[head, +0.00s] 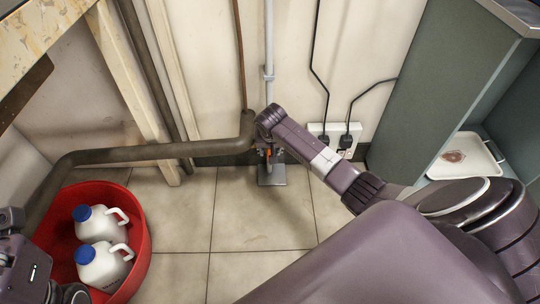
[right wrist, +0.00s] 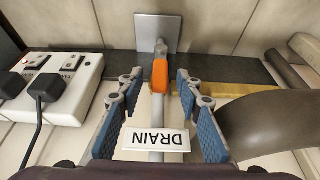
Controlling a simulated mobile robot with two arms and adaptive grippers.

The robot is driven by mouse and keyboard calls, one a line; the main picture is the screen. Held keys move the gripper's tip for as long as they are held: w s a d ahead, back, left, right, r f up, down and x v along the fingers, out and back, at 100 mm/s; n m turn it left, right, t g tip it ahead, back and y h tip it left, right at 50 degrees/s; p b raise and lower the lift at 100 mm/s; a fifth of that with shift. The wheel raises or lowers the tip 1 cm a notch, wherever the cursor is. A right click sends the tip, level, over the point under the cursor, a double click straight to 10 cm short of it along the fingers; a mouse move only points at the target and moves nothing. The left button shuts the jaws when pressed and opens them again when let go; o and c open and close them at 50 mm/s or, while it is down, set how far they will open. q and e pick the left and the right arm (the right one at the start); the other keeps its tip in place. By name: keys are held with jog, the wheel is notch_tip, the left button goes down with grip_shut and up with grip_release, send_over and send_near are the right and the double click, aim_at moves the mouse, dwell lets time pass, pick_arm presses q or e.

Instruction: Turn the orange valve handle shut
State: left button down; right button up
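The orange valve handle (right wrist: 160,72) is in the upper middle of the right wrist view, in line with a thin grey pipe (right wrist: 156,150). In the head view only a small orange part of it (head: 268,154) shows beneath my right wrist. My right gripper (right wrist: 158,84) is open, with a blue-padded finger on each side of the handle and a visible gap on both sides. In the head view this gripper (head: 269,153) is mostly hidden by its own arm. My left gripper (head: 22,285) is partly in view at the lower left; its fingers are not clear.
A DRAIN label (right wrist: 155,142) hangs by the pipe. A socket strip (right wrist: 62,85) with black plugs is close beside my right gripper. A thick brown pipe (head: 150,153) runs along the wall. A red tub (head: 143,262) holds two white jugs (head: 103,265). The tiled floor (head: 235,225) is clear.

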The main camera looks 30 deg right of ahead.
jog(key=shift+b+x, duration=0.3)
jog(key=shift+x, duration=0.45)
grip_shut()
